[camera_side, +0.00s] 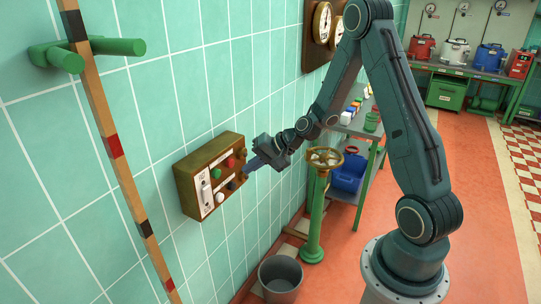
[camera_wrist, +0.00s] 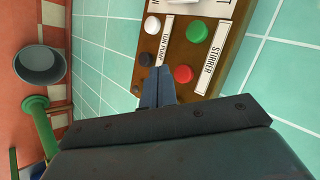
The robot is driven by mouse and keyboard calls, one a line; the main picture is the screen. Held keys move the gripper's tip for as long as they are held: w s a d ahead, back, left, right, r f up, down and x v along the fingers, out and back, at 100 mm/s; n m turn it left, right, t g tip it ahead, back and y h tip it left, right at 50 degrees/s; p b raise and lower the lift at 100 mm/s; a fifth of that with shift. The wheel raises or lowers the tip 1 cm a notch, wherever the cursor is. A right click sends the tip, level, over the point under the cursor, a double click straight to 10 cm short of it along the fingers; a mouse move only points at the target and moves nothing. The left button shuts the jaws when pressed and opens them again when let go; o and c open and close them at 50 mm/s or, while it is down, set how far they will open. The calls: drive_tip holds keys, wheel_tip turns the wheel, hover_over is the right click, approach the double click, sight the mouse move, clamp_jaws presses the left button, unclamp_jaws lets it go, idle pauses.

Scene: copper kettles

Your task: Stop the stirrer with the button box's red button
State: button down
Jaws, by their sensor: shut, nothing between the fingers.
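The wooden button box (camera_side: 187,186) is mounted on the tiled wall; it also shows in the wrist view (camera_wrist: 172,49). In the wrist view its red button (camera_wrist: 183,74) and green button (camera_wrist: 197,32) sit beside the label STIRRER (camera_wrist: 213,50). My gripper (camera_side: 249,167) is shut and empty, pointing at the box's right part. In the wrist view its fingertips (camera_wrist: 157,72) appear between the red and black buttons. I cannot tell whether they touch the box.
A brass handwheel (camera_side: 324,157) on a green post stands right of my gripper. A grey bucket (camera_side: 281,278) is on the floor below. A wooden striped pole (camera_side: 118,160) stands at the left.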

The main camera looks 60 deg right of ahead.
drive_tip(key=shift+s, duration=1.4)
drive_tip(key=s+a+r+n+g+h, duration=0.1)
drive_tip(key=s+a+r+n, duration=0.3)
drive_tip(key=a+r, duration=0.15)
drive_tip(key=s+a+r+n+g, duration=0.2)
drive_tip(key=s+a+r+n, duration=0.2)
drive_tip(key=r, duration=0.3)
drive_tip(key=s+a+r+n+h, duration=0.1)
drive_tip(key=s+r, duration=0.3)
drive_tip(key=s, duration=0.4)
drive_tip(key=s+a+r+n+h, duration=0.1)
drive_tip(key=s+r, duration=0.3)
drive_tip(key=s, duration=0.4)
drive_tip(key=shift+n+h, duration=0.4)
drive_tip(key=shift+n, duration=0.1)
